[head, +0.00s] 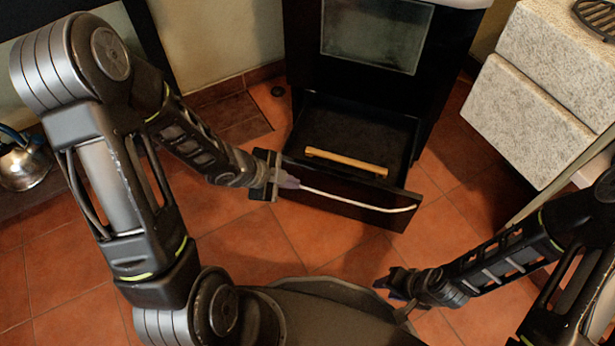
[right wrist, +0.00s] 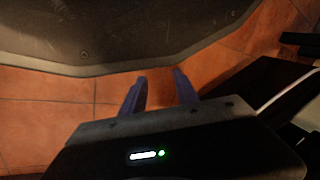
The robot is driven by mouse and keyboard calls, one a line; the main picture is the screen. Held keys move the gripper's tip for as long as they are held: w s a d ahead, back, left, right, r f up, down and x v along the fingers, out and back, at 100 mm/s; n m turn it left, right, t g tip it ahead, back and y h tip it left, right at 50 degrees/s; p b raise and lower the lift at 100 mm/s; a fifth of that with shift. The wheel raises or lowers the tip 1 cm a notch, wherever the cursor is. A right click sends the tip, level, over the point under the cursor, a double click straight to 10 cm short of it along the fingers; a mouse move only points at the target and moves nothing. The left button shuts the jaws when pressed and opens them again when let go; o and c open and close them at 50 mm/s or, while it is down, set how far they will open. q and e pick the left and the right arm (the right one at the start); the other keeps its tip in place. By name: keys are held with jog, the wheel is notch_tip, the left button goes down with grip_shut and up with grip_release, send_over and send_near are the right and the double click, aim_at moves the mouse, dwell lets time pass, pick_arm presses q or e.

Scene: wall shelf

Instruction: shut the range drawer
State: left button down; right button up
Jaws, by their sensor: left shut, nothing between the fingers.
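The range drawer (head: 345,212) is pulled out at the bottom of the black range (head: 375,65). Its front panel has a pale bar handle, and a wooden bar-shaped item (head: 346,161) lies inside. My left gripper (head: 290,183) is shut, with its fingertips at the left end of the handle on the drawer front. I cannot tell whether it touches the handle. My right gripper (head: 388,284) is low over the floor, in front of and to the right of the drawer, apart from it. In the right wrist view its two fingers (right wrist: 160,92) are spread with nothing between them.
A light stone-fronted cabinet (head: 528,120) stands at the right. A metal pot-like object (head: 24,165) is at the far left. The tiled floor (head: 250,245) in front of the drawer is clear, with my base close by.

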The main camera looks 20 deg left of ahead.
pick_arm(q)
jog(key=b, duration=0.7)
send_near(325, 179)
jog(key=f, duration=0.1)
jog(key=s+d+f, duration=0.1)
jog(key=s+f, duration=0.1)
jog(key=f, duration=0.1)
jog(key=shift+s+d, duration=0.1)
jog(key=shift+d, duration=0.2)
jog(key=shift+w+r+p, duration=0.1)
jog(key=shift+w+p, duration=0.45)
jog(key=shift+w, duration=1.6)
